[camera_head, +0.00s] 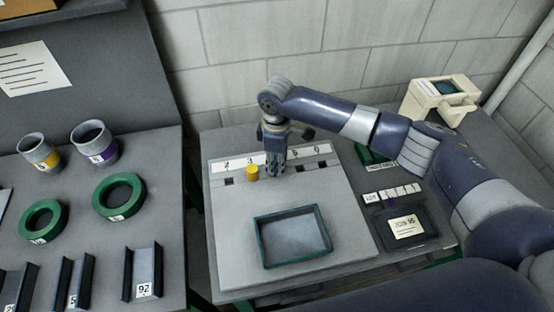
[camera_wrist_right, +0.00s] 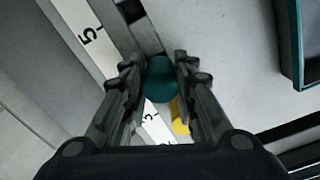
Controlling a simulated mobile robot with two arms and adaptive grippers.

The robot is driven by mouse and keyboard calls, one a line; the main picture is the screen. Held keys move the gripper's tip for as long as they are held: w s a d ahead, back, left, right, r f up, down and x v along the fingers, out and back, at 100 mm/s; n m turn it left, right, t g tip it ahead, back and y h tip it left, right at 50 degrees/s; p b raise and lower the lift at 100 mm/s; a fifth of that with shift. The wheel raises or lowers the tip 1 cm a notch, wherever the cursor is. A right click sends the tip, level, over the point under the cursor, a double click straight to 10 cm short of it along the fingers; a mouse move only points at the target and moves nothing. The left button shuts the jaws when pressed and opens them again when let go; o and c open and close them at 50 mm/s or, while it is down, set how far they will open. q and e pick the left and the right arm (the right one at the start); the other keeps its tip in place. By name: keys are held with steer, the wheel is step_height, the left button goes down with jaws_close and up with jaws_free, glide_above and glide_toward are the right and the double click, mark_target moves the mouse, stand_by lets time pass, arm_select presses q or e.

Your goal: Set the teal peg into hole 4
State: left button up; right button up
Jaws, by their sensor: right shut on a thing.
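My right gripper (camera_head: 275,170) points down at the row of holes on the light grey board (camera_head: 225,240). In the wrist view, the right gripper (camera_wrist_right: 160,75) is shut on the teal peg (camera_wrist_right: 161,80). The peg is over the hole strip, between the label 5 (camera_wrist_right: 90,35) and the yellow peg (camera_wrist_right: 180,122). The yellow peg also shows in the head view (camera_head: 252,172), standing by label 3, just left of the gripper. The gripper covers the label and hole there, so I cannot tell whether the teal peg has entered a hole. My left gripper is out of view.
A teal-rimmed tray (camera_head: 262,243) stands empty on the board in front. Open square holes show left (camera_head: 229,181) and right (camera_head: 299,169) of the gripper. A dark case (camera_head: 405,228) lies at right. Rings and channels lie on the left bench (camera_head: 85,240).

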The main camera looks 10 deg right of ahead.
steer(key=shift+f, duration=0.85)
steer(key=o, duration=1.2)
steer(key=shift+c, duration=0.2)
step_height(320, 180, up, 12)
